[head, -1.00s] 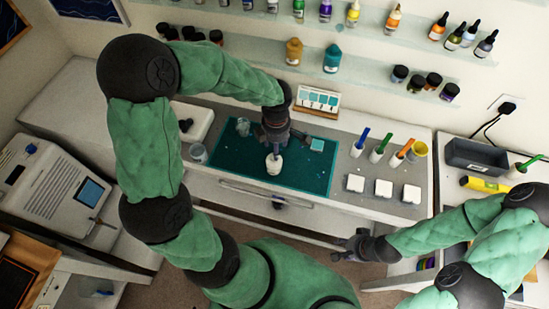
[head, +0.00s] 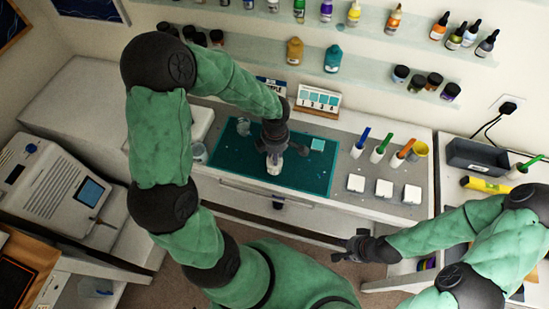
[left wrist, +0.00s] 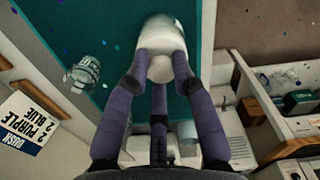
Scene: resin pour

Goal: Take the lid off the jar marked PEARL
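A small white jar (head: 274,164) stands on the teal mat; in the left wrist view it is a blurred white shape (left wrist: 163,35). No PEARL marking is readable on it. My left gripper (head: 273,150) is directly above the jar in the head view. In the left wrist view its purple fingers (left wrist: 160,62) straddle the near, pale end of the jar. Whether they press on a lid I cannot tell. My right gripper (head: 347,249) hangs empty in front of the table, its fingers spread apart.
A clear glass cup (head: 243,126) and another glass (head: 199,153) stand left of the jar. A numbered card (head: 318,98) stands behind the teal mat (head: 230,158). White blocks (head: 384,188) and colored-handled tools (head: 380,150) are to the right. A recipe card (left wrist: 32,120) shows in the wrist view.

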